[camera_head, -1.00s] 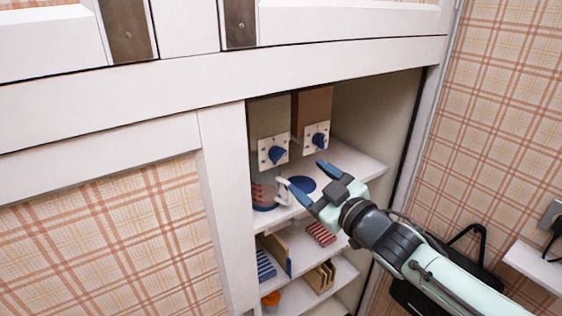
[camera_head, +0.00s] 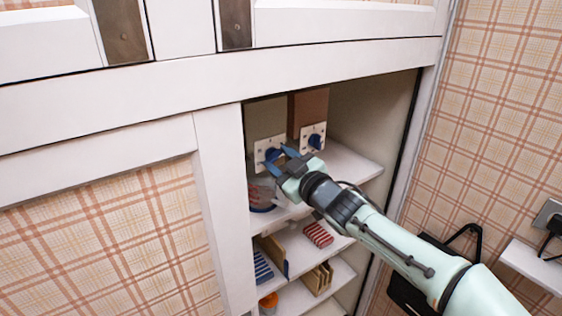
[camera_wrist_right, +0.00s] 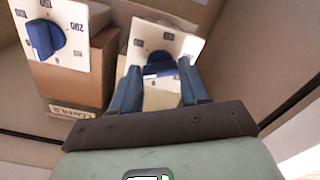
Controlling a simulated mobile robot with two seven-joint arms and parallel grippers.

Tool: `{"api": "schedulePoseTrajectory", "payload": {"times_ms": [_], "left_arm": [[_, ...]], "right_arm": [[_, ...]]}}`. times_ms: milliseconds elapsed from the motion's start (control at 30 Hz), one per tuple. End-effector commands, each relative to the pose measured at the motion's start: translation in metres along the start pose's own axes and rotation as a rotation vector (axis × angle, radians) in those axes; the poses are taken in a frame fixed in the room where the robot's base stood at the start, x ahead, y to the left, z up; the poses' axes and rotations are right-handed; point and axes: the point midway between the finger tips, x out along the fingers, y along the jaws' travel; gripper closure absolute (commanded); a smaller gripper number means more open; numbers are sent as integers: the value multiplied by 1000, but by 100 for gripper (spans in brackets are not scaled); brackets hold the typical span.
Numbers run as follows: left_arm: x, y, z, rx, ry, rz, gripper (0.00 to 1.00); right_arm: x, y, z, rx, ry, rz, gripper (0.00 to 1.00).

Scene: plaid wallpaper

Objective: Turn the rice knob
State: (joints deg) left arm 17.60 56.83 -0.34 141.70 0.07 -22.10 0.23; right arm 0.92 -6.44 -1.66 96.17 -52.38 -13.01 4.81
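Two box dispensers stand on the top shelf of the open cabinet, each with a white dial plate and a blue knob. The left knob (camera_head: 272,155) is partly hidden by my right gripper (camera_head: 281,160). The right knob (camera_head: 315,140) is free. I cannot read which one is rice. In the right wrist view, my right gripper (camera_wrist_right: 158,82) has its two blue fingers apart, one on each side of a blue knob (camera_wrist_right: 160,66). I cannot tell whether they touch it. The other knob (camera_wrist_right: 45,38) shows at the left there. My left gripper is not in view.
The cabinet's white upright (camera_head: 221,200) is left of the opening, with a white beam above. A bowl-like item (camera_head: 262,197) sits on the top shelf below the left dial. Striped and brown items fill the lower shelves. A wall outlet and small ledge (camera_head: 538,265) are at right.

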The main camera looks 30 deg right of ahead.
Motion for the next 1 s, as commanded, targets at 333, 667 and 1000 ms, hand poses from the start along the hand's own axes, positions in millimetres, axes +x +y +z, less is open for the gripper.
{"api": "schedulePoseTrajectory", "payload": {"times_ms": [333,667,1000], "left_arm": [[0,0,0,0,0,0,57],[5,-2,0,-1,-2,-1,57],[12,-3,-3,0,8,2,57]], "right_arm": [[0,0,0,-13,0,0,86],[0,0,1,-169,-1,0,86],[0,0,1,-481,0,0,86]]}}
